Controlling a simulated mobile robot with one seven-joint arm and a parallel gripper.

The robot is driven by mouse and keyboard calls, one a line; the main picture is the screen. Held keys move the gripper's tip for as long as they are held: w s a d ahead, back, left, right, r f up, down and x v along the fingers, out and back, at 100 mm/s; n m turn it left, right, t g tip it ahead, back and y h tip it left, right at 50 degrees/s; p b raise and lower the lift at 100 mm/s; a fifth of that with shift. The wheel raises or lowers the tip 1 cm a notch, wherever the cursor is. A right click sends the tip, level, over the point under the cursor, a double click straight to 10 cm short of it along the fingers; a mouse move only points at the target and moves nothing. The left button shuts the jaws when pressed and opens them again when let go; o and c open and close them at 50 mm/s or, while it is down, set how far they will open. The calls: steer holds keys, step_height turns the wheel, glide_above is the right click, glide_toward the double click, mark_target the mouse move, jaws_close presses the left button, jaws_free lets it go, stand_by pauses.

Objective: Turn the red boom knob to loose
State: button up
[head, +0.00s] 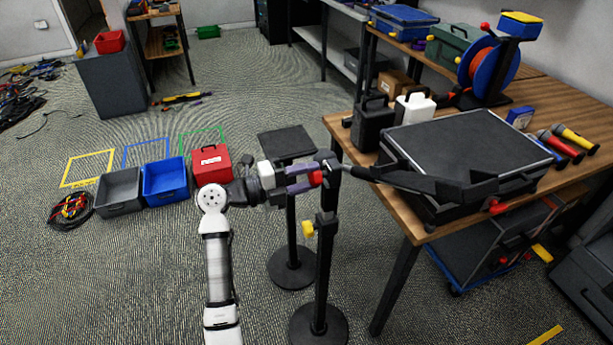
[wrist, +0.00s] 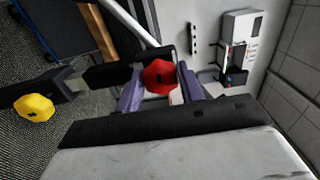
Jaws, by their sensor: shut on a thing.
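The red boom knob (head: 315,178) sits at the top of a black stand (head: 327,235), where the boom (head: 420,183) joins it. In the wrist view the red knob (wrist: 159,77) is faceted with a dark mark at its centre. My gripper (head: 308,180) reaches it from the left, with its purple fingers around the knob. In the wrist view the fingers (wrist: 160,90) lie on either side of the knob, shut on it. The knob's loose or tight setting cannot be read.
A yellow knob (head: 308,229) sits lower on the stand and also shows in the wrist view (wrist: 34,108). A wooden table (head: 400,205) with a large black case (head: 465,145) stands close on the right. A small black-topped stand (head: 286,142) is just behind my gripper. Coloured bins stand on the floor at left.

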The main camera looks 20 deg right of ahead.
steer(key=o, duration=1)
steer(key=shift+a, duration=0.15)
steer(key=a+b, duration=0.1)
steer(key=a, duration=0.3)
steer(key=a+b, duration=0.2)
steer(key=a, duration=0.3)
steer(key=a+b, duration=0.1)
steer(key=a, duration=0.3)
steer(key=shift+s+a+b, duration=0.25)
steer(key=shift+a+b, duration=0.05)
